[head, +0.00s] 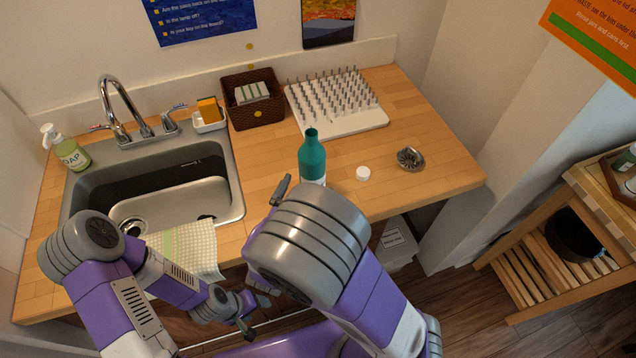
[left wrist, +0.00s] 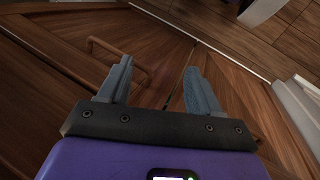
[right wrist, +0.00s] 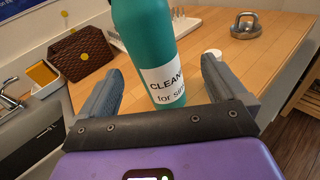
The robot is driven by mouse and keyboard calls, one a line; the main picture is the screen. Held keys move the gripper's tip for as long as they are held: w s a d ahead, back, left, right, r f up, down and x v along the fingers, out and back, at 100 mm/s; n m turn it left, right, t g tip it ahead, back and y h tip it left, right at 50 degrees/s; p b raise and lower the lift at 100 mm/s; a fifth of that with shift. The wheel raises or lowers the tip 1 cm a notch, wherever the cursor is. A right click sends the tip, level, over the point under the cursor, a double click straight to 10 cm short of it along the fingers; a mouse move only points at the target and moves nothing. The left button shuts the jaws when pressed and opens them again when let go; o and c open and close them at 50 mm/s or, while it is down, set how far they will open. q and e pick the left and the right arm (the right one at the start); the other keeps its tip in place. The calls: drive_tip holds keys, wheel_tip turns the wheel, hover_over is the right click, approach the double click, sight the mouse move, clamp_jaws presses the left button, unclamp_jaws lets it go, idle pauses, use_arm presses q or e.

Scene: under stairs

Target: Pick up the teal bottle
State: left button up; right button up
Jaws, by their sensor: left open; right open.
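The teal bottle (head: 312,158) stands upright on the wooden counter, right of the sink. Its lower part is hidden behind my right arm in the head view. In the right wrist view the bottle (right wrist: 148,35) shows a white label and stands between the two open fingers as seen; I cannot tell how deep between them it is. My right gripper (right wrist: 160,72) is open and empty, with one finger showing left of the bottle in the head view. My left gripper (head: 256,314) is open and empty, low in front of the counter; the left wrist view shows its spread fingers (left wrist: 158,68).
A white cap (head: 363,173) and a metal object (head: 410,158) lie right of the bottle. A white pegged rack (head: 345,122) and a brown basket (head: 262,108) stand behind it. The sink (head: 232,190) and a draped towel (head: 190,250) are left. Cabinet doors (left wrist: 60,70) face my left gripper.

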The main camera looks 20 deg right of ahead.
sight(314, 157)
drive_tip(key=shift+w+d+r+n+t+b, duration=0.35)
drive_tip(key=shift+w+d+r+n+t, duration=0.35)
drive_tip(key=shift+w+r+n, duration=0.15)
drive_tip(key=x, duration=0.6)
drive_tip(key=shift+w+a+r+b, duration=0.1)
drive_tip(key=shift+w+r+b, duration=0.1)
drive_tip(key=shift+w+b, duration=0.2)
drive_tip(key=c, duration=1.1)
